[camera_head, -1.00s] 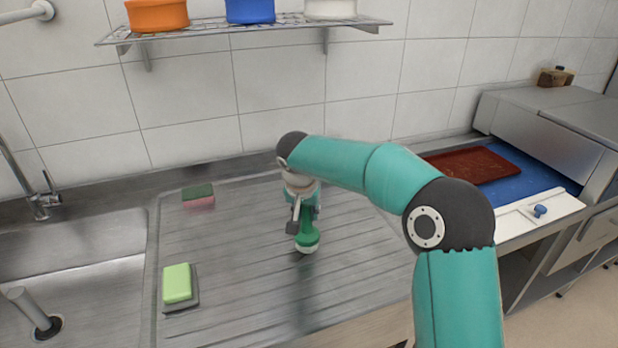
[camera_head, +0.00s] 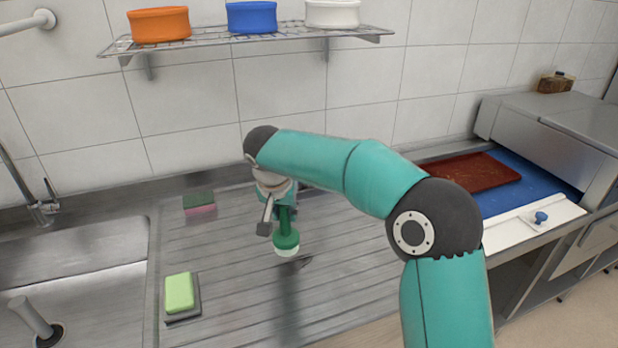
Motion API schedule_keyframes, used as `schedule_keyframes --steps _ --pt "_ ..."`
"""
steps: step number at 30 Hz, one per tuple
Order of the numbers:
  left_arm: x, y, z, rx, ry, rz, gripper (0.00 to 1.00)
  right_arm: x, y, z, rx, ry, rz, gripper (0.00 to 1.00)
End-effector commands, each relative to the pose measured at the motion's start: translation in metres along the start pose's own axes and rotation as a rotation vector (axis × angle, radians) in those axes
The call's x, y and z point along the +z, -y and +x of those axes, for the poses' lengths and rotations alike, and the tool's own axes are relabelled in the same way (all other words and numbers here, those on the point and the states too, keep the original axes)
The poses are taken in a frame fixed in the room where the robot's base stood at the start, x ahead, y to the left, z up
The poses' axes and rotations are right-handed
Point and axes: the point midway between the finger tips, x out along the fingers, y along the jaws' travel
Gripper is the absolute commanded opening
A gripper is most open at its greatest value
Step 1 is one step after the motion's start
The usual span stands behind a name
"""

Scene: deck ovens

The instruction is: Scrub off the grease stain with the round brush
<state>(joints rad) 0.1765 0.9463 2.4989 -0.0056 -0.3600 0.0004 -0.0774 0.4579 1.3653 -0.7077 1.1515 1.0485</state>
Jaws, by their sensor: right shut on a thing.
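The round brush (camera_head: 287,242), green with a pale bristle end, points down over the ribbed steel drainboard (camera_head: 220,290). My right gripper (camera_head: 277,218) is shut on its green handle, and the arm reaches in from the right. A small dark grease stain (camera_head: 301,262) shows on the drainboard just right of the bristles. Part of it may be hidden by the brush. I cannot tell whether the bristles touch the surface. My left gripper is not in view.
A green and pink sponge (camera_head: 199,203) lies at the back left of the drainboard. A light-green block on a dark pad (camera_head: 180,293) lies at the front left, beside the sink (camera_head: 80,250). A wire shelf (camera_head: 215,37) holds bowls above. A red tray (camera_head: 470,172) lies right.

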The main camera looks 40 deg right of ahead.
Motion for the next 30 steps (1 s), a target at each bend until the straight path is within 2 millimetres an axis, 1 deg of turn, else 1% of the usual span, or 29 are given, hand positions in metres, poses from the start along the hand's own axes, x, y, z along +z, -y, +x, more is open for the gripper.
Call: schedule_keyframes --steps 1,6,12,30 --pt "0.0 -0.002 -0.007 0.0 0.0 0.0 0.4 -0.004 -0.001 -0.008 -0.001 -0.001 0.002 0.0" --pt "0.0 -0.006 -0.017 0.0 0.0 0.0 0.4 -0.01 -0.003 -0.022 0.001 -0.001 0.005 0.0" --pt "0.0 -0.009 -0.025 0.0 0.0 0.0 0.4 -0.015 -0.004 -0.033 0.003 0.0 0.006 0.0" --pt "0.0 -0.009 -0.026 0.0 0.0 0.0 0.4 -0.016 -0.005 -0.034 0.003 -0.001 0.008 0.0"
